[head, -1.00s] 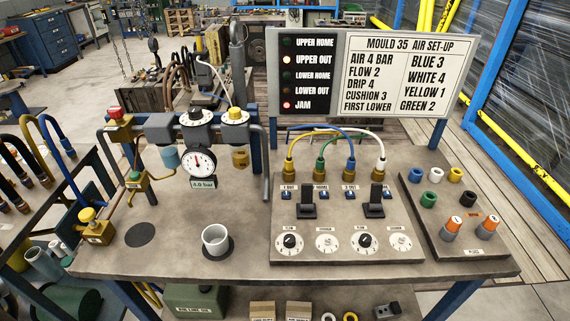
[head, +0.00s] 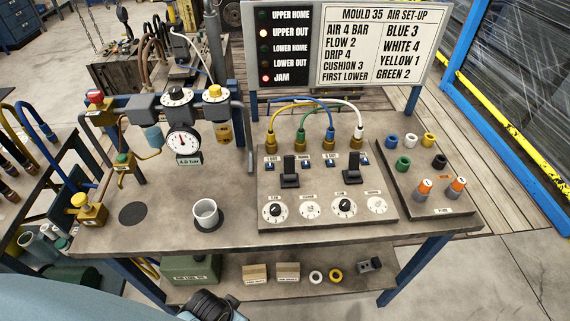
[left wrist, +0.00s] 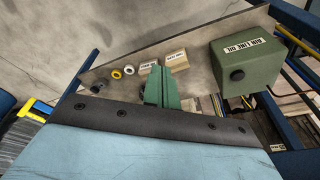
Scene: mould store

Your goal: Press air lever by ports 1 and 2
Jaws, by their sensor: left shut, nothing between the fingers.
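The left black air lever (head: 290,172) stands upright on the grey control panel (head: 385,212), below the first two ports, which carry the yellow hose (head: 284,105) and green hose (head: 303,122). A second black lever (head: 352,168) stands to its right, below the blue hose (head: 331,118) and white hose (head: 359,118) ports. The port labels are too small to read surely. My left gripper shows in the left wrist view as green fingers (left wrist: 165,90), shut and empty, in front of the lower shelf. In the head view only my arm shows at bottom left, well below the levers. My right gripper is not in view.
The sign (head: 374,47) has the UPPER OUT and JAM lamps lit. A pressure gauge (head: 183,142) and white cup (head: 206,213) stand left of the panel; coloured rings and orange-tipped plugs (head: 424,188) are right. A green box (head: 190,269) sits on the lower shelf.

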